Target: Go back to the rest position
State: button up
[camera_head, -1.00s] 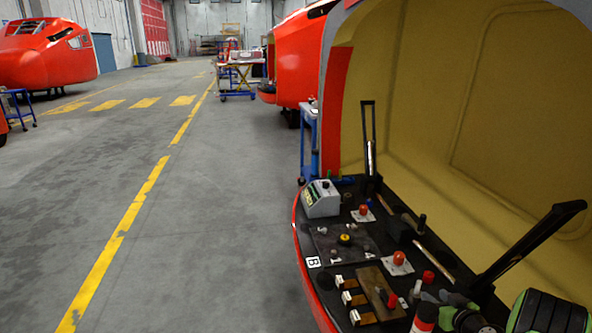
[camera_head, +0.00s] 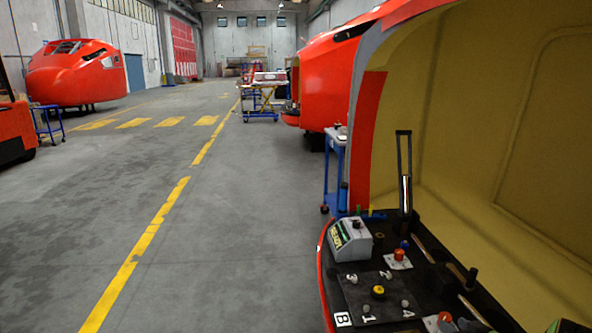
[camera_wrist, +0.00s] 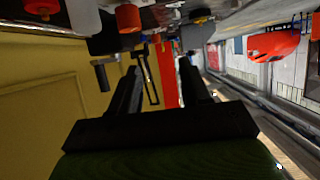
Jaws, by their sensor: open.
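My gripper (camera_wrist: 160,78) shows in the wrist view, which is upside down. Its two dark fingers stand apart with nothing between them. The black console (camera_head: 383,280) of the open nosecone fills the lower right of the head view. In the wrist view, a red knob (camera_wrist: 128,17) on the console is near the top edge, apart from the fingers. My gripper cannot be made out in the head view.
A grey box (camera_head: 350,240), a black upright handle (camera_head: 404,170) and several knobs stand on the console. The yellow nosecone wall (camera_head: 470,140) closes the right side. A blue cart (camera_head: 334,170) stands behind. The grey floor (camera_head: 240,250) at left is open.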

jog(key=s+a+r+n+g+y, duration=0.1)
jog(key=s+a+r+g, duration=0.25)
jog(key=a+r, duration=0.65)
jog(key=s+a+r+n+g+y, duration=0.15)
jog(key=s+a+r, duration=0.4)
jog(key=a, duration=0.75)
jog(key=s+a+r+m+g+h+p, duration=0.1)
jog(key=s+a+r, duration=0.15)
jog(key=s, duration=0.85)
jog(key=s+a+r+m+g+h, duration=0.1)
jog(key=s+a+m+g+h, duration=0.15)
jog(key=s, duration=0.85)
notch_tip(320, 180, up, 15)
jog(key=p, duration=1.4)
jog(key=shift+w+a+f+n+t+y+p, duration=0.25)
jog(key=shift+w+n+t+y+p, duration=0.1)
jog(key=shift+n+t+y, duration=0.1)
